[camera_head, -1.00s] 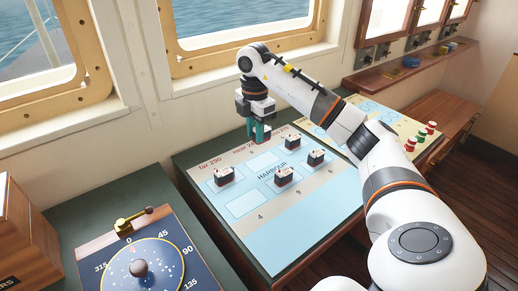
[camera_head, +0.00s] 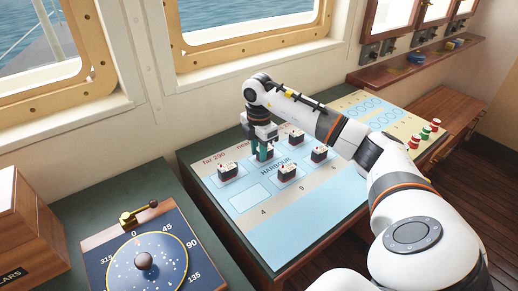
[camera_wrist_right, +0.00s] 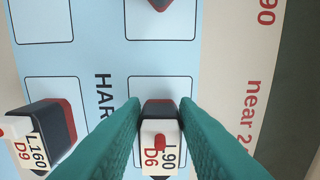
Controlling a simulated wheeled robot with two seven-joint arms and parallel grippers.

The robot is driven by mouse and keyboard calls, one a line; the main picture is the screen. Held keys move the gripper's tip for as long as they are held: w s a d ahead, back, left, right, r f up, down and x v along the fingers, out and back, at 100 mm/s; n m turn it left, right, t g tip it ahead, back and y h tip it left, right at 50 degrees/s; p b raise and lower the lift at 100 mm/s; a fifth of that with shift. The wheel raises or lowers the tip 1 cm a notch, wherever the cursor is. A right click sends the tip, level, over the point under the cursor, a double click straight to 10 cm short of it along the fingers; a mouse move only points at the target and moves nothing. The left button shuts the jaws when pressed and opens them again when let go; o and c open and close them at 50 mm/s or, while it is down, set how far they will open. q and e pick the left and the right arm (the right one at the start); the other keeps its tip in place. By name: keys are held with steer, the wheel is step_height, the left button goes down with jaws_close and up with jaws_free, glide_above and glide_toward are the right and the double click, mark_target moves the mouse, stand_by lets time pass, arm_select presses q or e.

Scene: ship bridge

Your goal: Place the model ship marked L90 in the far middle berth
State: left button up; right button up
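The model ship marked L90 (camera_wrist_right: 160,132), with a dark hull and white deck, sits between the teal fingertips of my right gripper (camera_wrist_right: 160,106) in the wrist view. The fingers press close on both its sides. It lies over the far middle berth (camera_wrist_right: 135,84), inside its outline; whether its hull touches the board cannot be told. In the head view my right gripper (camera_head: 263,154) points down over that berth and mostly hides the ship. My left gripper is not in view.
Other ships stand at the far left (camera_head: 228,171), near middle (camera_head: 288,171), near right (camera_head: 320,154) and far right (camera_head: 297,138). The near-middle one is marked L160 (camera_wrist_right: 40,134). The near left berth (camera_head: 248,198) is empty. A compass-like dial (camera_head: 146,262) is at left.

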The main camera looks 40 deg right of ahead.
steer(key=o, duration=0.4)
steer(key=shift+r, duration=0.1)
step_height(320, 180, up, 12)
steer(key=shift+r, duration=0.1)
stand_by(0.7)
